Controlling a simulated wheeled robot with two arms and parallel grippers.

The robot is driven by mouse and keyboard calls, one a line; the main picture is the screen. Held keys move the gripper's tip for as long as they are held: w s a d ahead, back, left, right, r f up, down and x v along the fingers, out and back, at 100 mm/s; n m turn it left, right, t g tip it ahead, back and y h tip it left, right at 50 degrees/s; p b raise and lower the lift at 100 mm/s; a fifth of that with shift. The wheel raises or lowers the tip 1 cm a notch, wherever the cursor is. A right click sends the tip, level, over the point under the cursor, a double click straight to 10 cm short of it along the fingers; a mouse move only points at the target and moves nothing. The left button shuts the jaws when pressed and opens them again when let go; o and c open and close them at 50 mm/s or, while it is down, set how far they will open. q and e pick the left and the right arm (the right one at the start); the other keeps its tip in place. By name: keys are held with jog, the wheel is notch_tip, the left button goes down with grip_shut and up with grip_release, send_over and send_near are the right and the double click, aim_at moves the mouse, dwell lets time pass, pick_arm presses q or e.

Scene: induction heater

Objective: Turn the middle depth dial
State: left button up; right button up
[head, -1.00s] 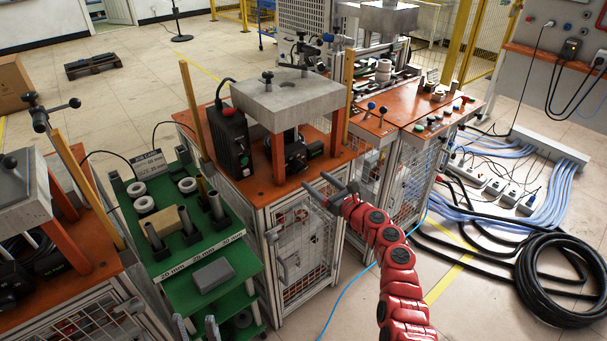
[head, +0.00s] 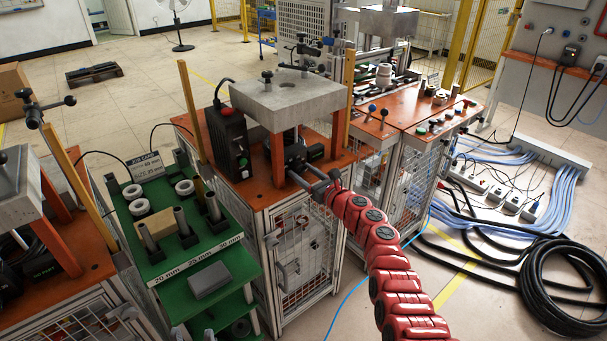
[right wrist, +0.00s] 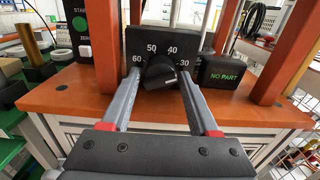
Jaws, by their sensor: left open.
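The middle depth dial (right wrist: 161,74) is a black knob on a black panel marked 60, 50, 40 and 30, at the centre of the right wrist view. Its panel also shows in the head view (head: 296,154) under the grey block; the knob itself is hard to make out there. My right gripper (right wrist: 158,80) is open, with one finger on each side of the knob; contact is not clear. It also shows in the head view (head: 304,176) at the station's front. My left gripper (head: 194,333) is open and empty at the bottom edge, below the green rack.
A "NO PART" display (right wrist: 227,71) sits right of the dial, and a control box with a green button (right wrist: 82,40) left. Orange posts (right wrist: 270,50) flank the panel. The green rack (head: 217,252) with rings and cylinders stands left of the station.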

grip_shut()
jog(key=shift+f+n+b, duration=0.25)
jog(key=shift+n+b, duration=0.7)
jog(key=shift+n, duration=0.25)
jog(key=shift+r+n+b, duration=0.1)
jog(key=shift+n+b, duration=1.3)
jog(key=shift+n, duration=0.8)
jog(key=shift+o, duration=1.7)
grip_release()
